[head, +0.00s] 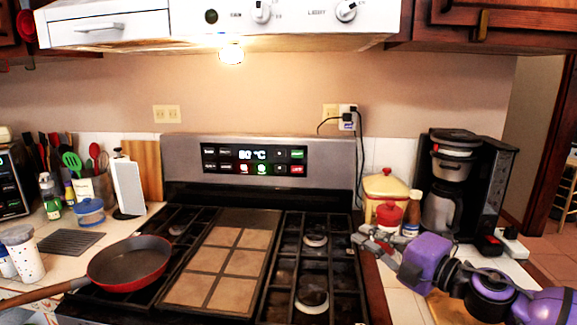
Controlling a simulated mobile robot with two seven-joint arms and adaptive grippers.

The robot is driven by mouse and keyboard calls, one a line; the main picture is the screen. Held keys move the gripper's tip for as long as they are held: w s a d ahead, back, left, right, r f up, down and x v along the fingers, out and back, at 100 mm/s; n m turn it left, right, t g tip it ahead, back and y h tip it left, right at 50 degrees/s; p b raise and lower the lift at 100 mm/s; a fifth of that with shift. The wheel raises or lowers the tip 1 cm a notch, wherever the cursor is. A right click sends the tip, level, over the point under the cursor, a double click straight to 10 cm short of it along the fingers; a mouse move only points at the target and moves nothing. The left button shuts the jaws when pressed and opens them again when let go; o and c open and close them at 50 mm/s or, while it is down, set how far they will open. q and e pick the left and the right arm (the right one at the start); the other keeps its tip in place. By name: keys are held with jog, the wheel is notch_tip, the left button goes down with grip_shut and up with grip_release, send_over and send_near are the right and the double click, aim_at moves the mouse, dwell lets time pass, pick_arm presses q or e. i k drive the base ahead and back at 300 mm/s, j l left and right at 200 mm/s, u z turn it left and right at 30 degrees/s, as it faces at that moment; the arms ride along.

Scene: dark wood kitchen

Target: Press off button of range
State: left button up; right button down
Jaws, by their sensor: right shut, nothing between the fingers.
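The range (176,190) stands in the middle, with a dark control panel (222,157) on its upright back. The panel's display is lit and reads about "80 °C". A red button (297,169), which looks labelled OFF, is at the panel's lower right, below a green button (297,154). Another red button (243,169) is lower left of centre. My right gripper (362,240) is shut and empty at the range's right edge, in front of, lower than and right of the panel. It is apart from the buttons. My left gripper is not in view.
A red pan (130,264) sits on the left burners, beside a tiled griddle (222,263). A yellow canister (386,187), a red jar (389,214), a bottle (411,216) and a coffee maker (452,185) stand behind my right arm. A white hood (220,25) hangs above.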

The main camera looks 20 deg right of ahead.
aim_at(295, 168)
jog(key=i, duration=0.95)
